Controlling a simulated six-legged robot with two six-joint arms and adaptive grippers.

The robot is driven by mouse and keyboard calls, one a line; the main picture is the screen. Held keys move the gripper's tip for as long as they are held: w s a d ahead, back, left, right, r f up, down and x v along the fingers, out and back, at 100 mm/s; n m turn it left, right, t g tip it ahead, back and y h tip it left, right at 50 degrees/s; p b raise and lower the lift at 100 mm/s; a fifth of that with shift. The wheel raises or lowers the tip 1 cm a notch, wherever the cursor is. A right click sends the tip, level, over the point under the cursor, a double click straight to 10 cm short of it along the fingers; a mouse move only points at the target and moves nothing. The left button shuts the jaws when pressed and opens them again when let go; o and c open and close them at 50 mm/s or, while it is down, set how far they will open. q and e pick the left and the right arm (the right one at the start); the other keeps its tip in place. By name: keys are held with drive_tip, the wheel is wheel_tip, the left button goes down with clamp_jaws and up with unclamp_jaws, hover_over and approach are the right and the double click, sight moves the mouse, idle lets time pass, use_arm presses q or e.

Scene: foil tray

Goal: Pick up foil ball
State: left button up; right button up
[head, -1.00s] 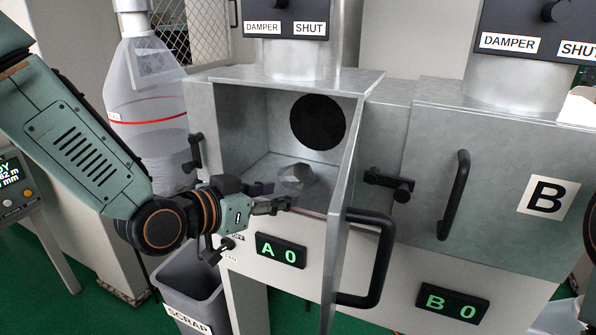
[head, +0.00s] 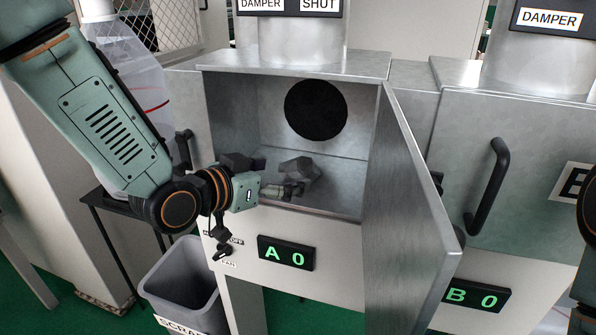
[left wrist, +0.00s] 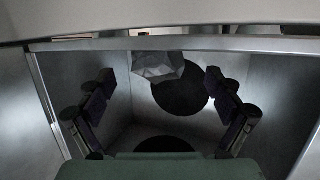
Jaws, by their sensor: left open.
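The foil ball (head: 299,170) is a grey, faceted lump inside open chamber A (head: 240,110), near the chamber's middle. My left gripper (head: 280,177) reaches in from the front left, open, with its fingers close to the ball; they partly overlap its lower left side in the head view. In the left wrist view the ball (left wrist: 158,66) shows between the two spread fingers (left wrist: 158,82), near the tip end, with a gap on each side. Whether anything touches it cannot be told. My right gripper is out of view.
The chamber door (head: 408,215) stands open on the right. The chamber's side wall and front sill are close to my left gripper. A round black opening (head: 316,110) is in the back wall. A grey scrap bin (head: 185,285) stands below left. Closed chamber B (head: 520,150) is on the right.

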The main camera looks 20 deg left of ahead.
sight(298, 171)
use_arm(q)
drive_tip(key=x, duration=0.2)
drive_tip(key=b+x, duration=0.1)
drive_tip(key=x, duration=0.2)
drive_tip(key=shift+s+d, duration=0.25)
drive_tip(key=shift+d, duration=0.05)
drive_tip(key=shift+w+f, duration=0.1)
drive_tip(key=shift+w, duration=0.15)
drive_tip(key=shift+s+a, duration=0.2)
drive_tip(key=shift+a, duration=0.05)
drive_tip(key=shift+w+d, duration=0.25)
drive_tip(key=c, duration=0.4)
drive_tip(key=shift+s+a, duration=0.2)
drive_tip(key=shift+a, duration=0.05)
drive_tip(key=c, duration=0.5)
drive_tip(key=shift+w+d, duration=0.1)
drive_tip(key=shift+w, duration=0.05)
drive_tip(key=c, duration=0.3)
